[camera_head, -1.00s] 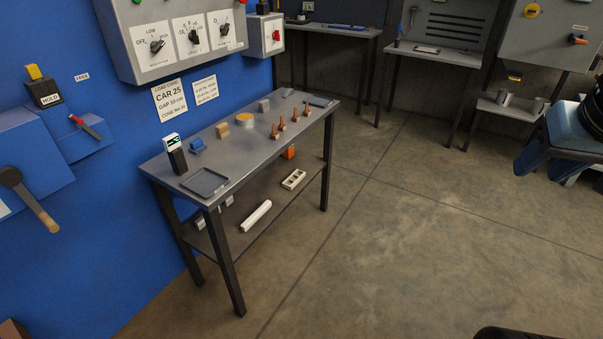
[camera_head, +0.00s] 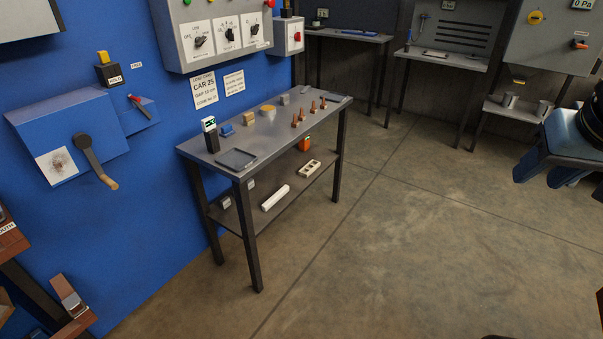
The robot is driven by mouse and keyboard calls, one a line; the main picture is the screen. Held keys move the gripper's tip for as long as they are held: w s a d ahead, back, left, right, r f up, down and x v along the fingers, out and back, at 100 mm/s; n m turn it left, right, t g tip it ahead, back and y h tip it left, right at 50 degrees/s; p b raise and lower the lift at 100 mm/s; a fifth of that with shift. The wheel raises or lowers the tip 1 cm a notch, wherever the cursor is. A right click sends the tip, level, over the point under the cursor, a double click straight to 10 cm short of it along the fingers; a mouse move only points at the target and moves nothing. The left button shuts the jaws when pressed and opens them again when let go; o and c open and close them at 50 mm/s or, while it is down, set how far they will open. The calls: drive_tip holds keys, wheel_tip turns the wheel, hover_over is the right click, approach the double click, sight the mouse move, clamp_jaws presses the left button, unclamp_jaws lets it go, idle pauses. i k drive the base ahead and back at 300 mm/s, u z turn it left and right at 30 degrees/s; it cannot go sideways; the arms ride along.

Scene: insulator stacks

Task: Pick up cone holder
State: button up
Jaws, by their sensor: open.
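Several small copper-coloured cone-like pieces (camera_head: 304,116) stand in a row on the grey workbench (camera_head: 225,143), towards its right rear. I cannot tell for sure which item is the cone holder. A pale block with dark openings (camera_head: 309,169) lies on the bench's lower shelf, with a small orange item (camera_head: 305,144) behind it. My gripper (camera_head: 558,178) is at the right edge, partly cut off by the frame. Its blue fingers are apart and nothing shows between them. In the picture it is well to the right of the bench.
The bench top also holds a dark tray (camera_head: 236,159), a black device with a green display (camera_head: 210,135) and small blocks. A white bar (camera_head: 275,197) lies below. A lever box (camera_head: 68,135) is on the blue wall (camera_head: 165,235). Concrete floor (camera_head: 410,245) is open.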

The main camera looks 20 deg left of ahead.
sight(307, 171)
drive_tip(key=k, duration=0.6)
drive_tip(key=u, duration=1.35)
drive_tip(key=i, duration=1.3)
drive_tip(key=u, duration=0.15)
